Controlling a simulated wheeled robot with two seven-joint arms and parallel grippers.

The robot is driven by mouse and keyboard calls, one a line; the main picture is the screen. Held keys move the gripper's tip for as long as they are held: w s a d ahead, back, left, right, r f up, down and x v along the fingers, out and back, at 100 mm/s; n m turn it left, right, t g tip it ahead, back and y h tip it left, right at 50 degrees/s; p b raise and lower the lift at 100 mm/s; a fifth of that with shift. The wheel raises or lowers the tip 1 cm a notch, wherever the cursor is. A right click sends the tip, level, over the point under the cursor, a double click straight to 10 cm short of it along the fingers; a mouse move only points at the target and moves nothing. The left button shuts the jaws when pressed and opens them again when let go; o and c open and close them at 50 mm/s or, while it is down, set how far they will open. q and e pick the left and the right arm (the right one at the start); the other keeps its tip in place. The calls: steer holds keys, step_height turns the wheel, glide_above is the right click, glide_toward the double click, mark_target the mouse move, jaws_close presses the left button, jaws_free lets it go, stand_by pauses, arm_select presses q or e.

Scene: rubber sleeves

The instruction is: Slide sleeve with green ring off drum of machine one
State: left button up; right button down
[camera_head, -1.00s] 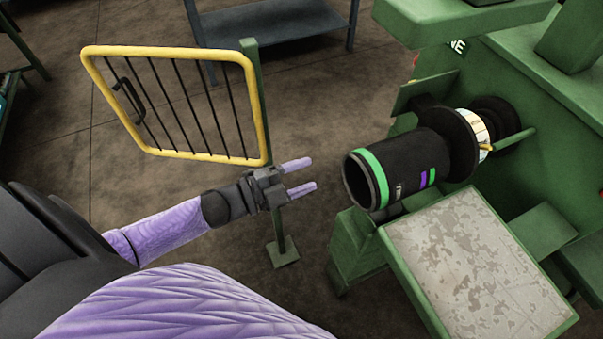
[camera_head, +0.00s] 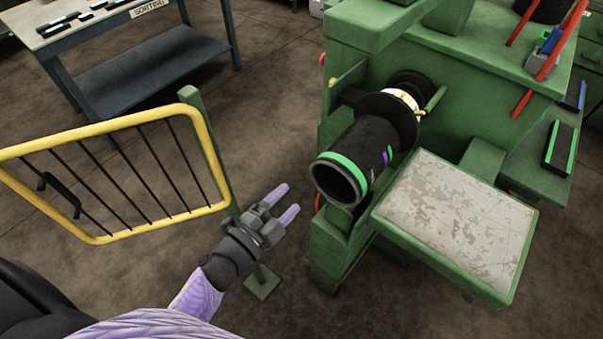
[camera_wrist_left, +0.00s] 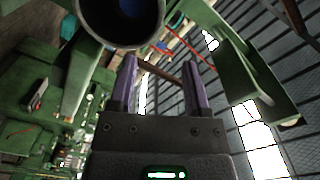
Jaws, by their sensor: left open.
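The black sleeve with a green ring (camera_head: 362,158) sits around the drum of the green machine (camera_head: 455,95), its open end facing me. The green ring is at that near end, and a purple mark shows on its side. A dark flange and a pale shiny band (camera_head: 404,97) lie behind it. In the left wrist view a dark round open end (camera_wrist_left: 121,18) shows at the top, just beyond the fingers. My left gripper (camera_head: 284,203) is open and empty, to the left of and below the sleeve's open end, apart from it. My right gripper is not in view.
A yellow barred gate (camera_head: 118,128) on a green post stands open at left. A worn metal-topped shelf (camera_head: 455,220) juts out below and right of the sleeve. A sorting table (camera_head: 150,60) stands at the back left.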

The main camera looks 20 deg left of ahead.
mark_target(328, 158)
arm_select(q)
steer(key=b+x, duration=0.3)
steer(key=x, duration=0.9)
steer(key=shift+w+d+f, duration=0.1)
steer(key=shift+w+f, duration=0.05)
steer(key=shift+w, duration=0.05)
steer(key=shift+w+d+b, duration=0.2)
steer(key=shift+w+b, duration=0.1)
steer(key=shift+w, duration=0.3)
jaws_close()
stand_by(0.8)
steer(key=shift+s, duration=0.1)
